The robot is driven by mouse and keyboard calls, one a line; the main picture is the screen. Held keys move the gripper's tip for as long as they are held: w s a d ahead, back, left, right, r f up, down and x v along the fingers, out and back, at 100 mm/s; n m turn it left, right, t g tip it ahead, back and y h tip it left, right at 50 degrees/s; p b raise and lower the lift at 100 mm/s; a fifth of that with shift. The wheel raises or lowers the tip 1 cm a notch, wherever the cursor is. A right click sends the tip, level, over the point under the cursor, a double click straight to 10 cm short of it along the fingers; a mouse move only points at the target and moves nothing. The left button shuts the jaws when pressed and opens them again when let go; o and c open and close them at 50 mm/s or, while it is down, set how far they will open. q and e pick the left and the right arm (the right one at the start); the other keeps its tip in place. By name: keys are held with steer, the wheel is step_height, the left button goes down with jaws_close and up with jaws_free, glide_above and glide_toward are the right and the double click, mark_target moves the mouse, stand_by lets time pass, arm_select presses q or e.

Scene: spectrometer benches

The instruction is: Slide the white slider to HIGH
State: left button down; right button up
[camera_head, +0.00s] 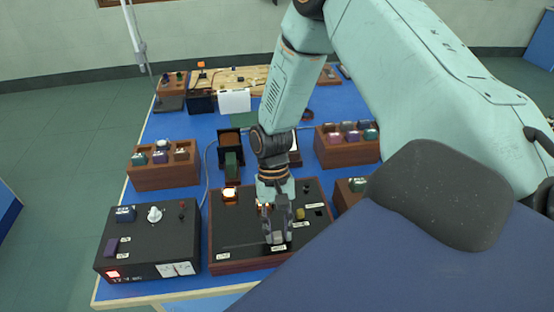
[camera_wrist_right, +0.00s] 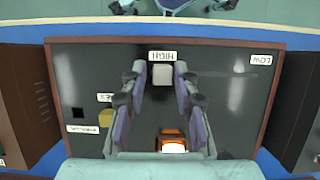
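The white slider (camera_wrist_right: 163,76) is at the HIGH end of its track on the black control panel (camera_wrist_right: 235,110), just below the upside-down HIGH label (camera_wrist_right: 163,56) in the wrist view. The LOW label (camera_wrist_right: 261,60) is at the other end. In the head view my right gripper (camera_head: 275,237) is over the HIGH label (camera_head: 279,247), with the LOW label (camera_head: 223,256) to the left; the slider is mostly hidden there. My left gripper is out of view.
A lit orange lamp (camera_head: 230,195) and a yellowish knob (camera_head: 300,214) sit on the panel. A black box with a white knob (camera_head: 154,214) stands to the left. Wooden racks (camera_head: 165,176) and (camera_head: 345,154) stand behind. Blue table surface shows between them.

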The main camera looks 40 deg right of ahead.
steer(key=shift+o, duration=1)
steer(key=shift+s+d, duration=0.15)
steer(key=shift+w, duration=0.25)
steer(key=shift+w+r, duration=0.15)
steer(key=shift+r, duration=0.15)
steer(key=v, duration=1.1)
steer(key=shift+s, duration=0.2)
steer(key=shift+w+r, duration=0.1)
steer(key=shift+r, duration=0.05)
